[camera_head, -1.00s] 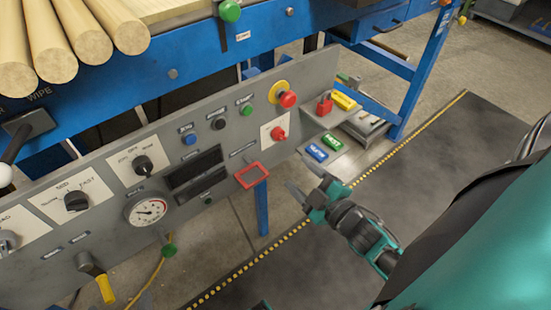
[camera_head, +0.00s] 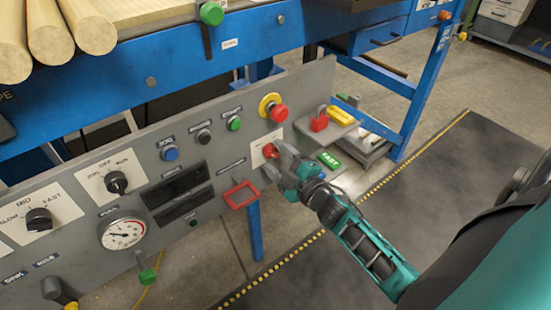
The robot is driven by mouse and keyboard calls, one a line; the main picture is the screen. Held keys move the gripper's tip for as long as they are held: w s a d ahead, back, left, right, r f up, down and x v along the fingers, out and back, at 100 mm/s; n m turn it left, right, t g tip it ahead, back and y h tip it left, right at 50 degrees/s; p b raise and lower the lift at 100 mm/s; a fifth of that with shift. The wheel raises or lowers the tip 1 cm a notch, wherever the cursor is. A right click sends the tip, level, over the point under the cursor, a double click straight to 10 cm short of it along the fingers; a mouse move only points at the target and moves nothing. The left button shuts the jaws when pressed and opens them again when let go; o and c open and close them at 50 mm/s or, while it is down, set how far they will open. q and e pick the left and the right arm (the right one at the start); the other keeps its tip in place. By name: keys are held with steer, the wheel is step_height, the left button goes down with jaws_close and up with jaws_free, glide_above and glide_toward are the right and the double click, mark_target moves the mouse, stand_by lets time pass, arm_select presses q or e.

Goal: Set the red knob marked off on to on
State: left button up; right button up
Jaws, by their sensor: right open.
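The red knob (camera_head: 269,150) sits on a white plate (camera_head: 257,157) near the right end of the grey control panel (camera_head: 225,105). Its markings are too small to read. My right gripper (camera_head: 276,161) is open with its fingertips close to the knob, at its lower right. The gripper partly covers the plate, and I cannot tell whether the fingers touch the knob. My left gripper is not in view.
A red emergency button (camera_head: 278,113) on a yellow ring is just above the knob. A red frame (camera_head: 241,195) juts out below left.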

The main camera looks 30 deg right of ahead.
steer(key=shift+w, duration=0.45)
steer(key=c, duration=1)
